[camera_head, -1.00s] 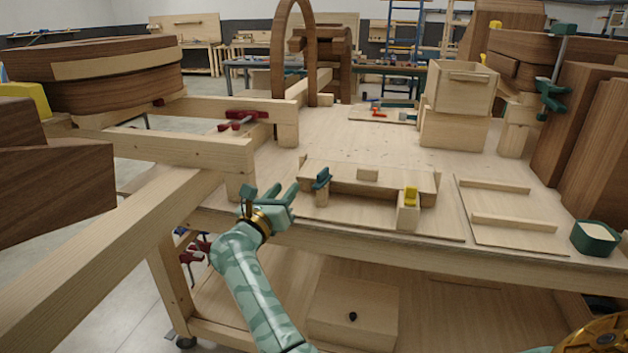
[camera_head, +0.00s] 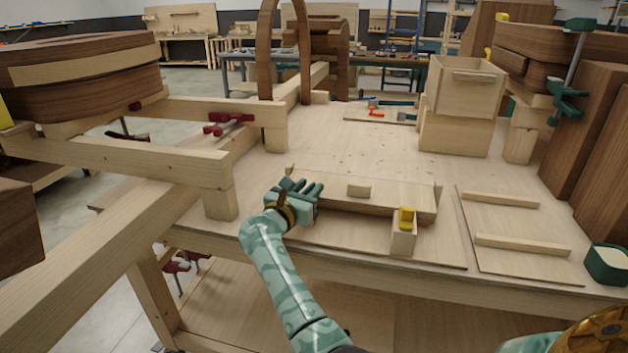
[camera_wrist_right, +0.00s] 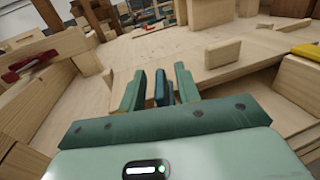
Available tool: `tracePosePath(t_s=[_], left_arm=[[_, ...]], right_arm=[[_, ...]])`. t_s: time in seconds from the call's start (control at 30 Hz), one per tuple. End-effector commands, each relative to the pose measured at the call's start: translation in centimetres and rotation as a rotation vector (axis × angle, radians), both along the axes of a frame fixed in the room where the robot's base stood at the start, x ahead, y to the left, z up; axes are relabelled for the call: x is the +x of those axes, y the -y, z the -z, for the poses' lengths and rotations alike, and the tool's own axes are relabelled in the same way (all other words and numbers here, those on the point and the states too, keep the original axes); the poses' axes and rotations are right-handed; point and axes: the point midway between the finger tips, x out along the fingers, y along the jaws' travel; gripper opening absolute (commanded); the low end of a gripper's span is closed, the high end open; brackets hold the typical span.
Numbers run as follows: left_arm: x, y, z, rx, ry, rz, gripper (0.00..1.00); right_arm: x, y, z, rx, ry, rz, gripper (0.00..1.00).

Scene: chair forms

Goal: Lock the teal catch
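The teal catch (camera_wrist_right: 161,88) stands between the two fingers of my right gripper (camera_wrist_right: 160,85) in the right wrist view. The fingers are apart, one on each side of it, with a narrow gap showing on the left; I cannot tell whether the right finger touches it. In the head view my right gripper (camera_head: 300,190) is at the left end of the wooden panel (camera_head: 395,197) and largely hides the catch and its post. A yellow catch (camera_head: 406,217) sits on a wooden block (camera_head: 403,238) toward the panel's right end. My left gripper is not in view.
A small wooden knob (camera_head: 358,190) stands mid-panel. A board with two battens (camera_head: 520,243) and a green box (camera_head: 606,263) lie to the right. A wooden beam frame (camera_head: 120,160) with a red clamp (camera_head: 228,122) is at the left. The bench top behind the panel is mostly clear.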

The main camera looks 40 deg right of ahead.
Motion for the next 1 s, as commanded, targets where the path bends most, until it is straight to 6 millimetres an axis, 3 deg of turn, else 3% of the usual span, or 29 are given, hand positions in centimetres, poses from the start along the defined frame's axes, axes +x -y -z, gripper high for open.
tracePosePath(t_s=[0.33, 0.47, 0.67, 0.9, 1.0], left_arm=[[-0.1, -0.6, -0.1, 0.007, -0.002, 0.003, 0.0], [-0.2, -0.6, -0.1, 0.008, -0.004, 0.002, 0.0], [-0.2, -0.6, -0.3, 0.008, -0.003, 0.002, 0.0], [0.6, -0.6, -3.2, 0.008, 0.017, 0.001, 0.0], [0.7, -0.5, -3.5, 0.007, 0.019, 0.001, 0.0]], right_arm=[[0.0, 0.2, 0.0, 0.0, -0.001, -0.001, 0.33], [0.0, 0.2, 0.0, 0.0, -0.001, -0.001, 0.0], [0.0, 0.2, -0.1, -0.002, -0.001, -0.012, 0.0], [-0.1, 0.3, -0.6, -0.002, -0.001, -0.195, 0.0], [0.0, 0.2, -0.3, -0.002, -0.001, -0.24, 0.0]])
